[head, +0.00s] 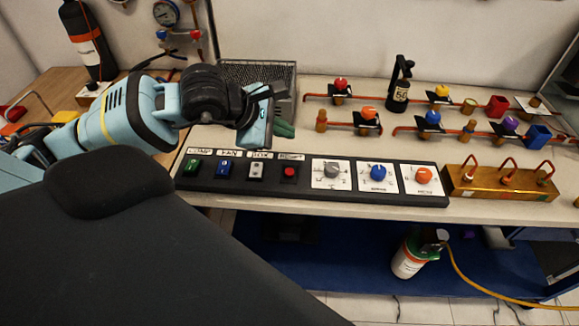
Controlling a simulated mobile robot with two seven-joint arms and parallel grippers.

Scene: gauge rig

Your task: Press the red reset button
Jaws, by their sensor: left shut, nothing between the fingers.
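The red reset button (290,171) sits on the black control panel (300,201), right of the green, blue and white switches and left of the dials. A small label stands behind it, too small to read surely. My left gripper (284,130) is shut and empty. In the head view it shows just behind the panel, above and slightly left of the red button, apart from it. My right gripper is not in view.
The green (192,167), blue (224,169) and white (256,171) switches are close by. Grey (331,171), blue (378,172) and orange (424,175) dials fill the panel's right half. A wire basket (258,73) stands behind my gripper. A brass block (500,184) is at right.

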